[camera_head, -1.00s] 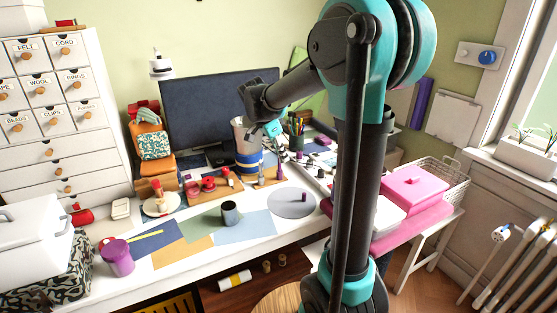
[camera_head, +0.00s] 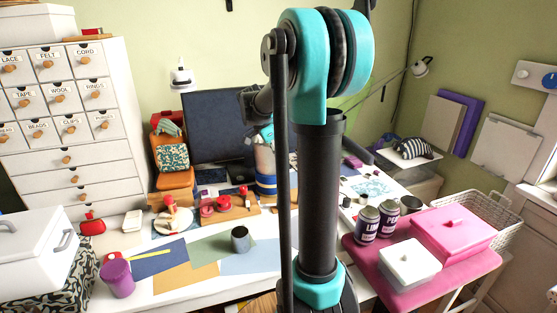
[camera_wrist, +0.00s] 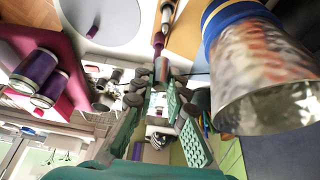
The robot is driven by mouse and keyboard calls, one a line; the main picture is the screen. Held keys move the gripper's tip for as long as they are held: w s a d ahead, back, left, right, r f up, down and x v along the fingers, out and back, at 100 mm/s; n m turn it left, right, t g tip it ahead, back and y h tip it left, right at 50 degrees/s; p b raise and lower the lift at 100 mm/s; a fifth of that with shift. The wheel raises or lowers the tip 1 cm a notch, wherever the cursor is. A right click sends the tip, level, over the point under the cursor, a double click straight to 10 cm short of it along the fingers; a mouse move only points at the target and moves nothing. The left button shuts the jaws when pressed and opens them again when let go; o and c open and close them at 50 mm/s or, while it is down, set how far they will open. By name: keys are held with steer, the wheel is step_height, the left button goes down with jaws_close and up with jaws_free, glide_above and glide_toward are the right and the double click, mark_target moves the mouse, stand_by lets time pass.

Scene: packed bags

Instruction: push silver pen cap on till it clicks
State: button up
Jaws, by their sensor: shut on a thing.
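I cannot tell whether the two touch or are joined. In the head view my arm and column hide the gripper and the pen cap.
A large metal can with a blue band (camera_wrist: 262,80) stands close at the right in the wrist view. Dark-labelled tins (camera_head: 368,224), a white box (camera_head: 408,262) and a pink box (camera_head: 452,236) occupy the pink side table. A grey cup (camera_head: 240,240) stands on coloured sheets.

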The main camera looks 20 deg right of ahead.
steer(key=shift+f, duration=0.1)
steer(key=shift+f, duration=2.5)
steer(key=shift+f, duration=1.6)
steer(key=o, duration=0.8)
steer(key=shift+c, duration=0.2)
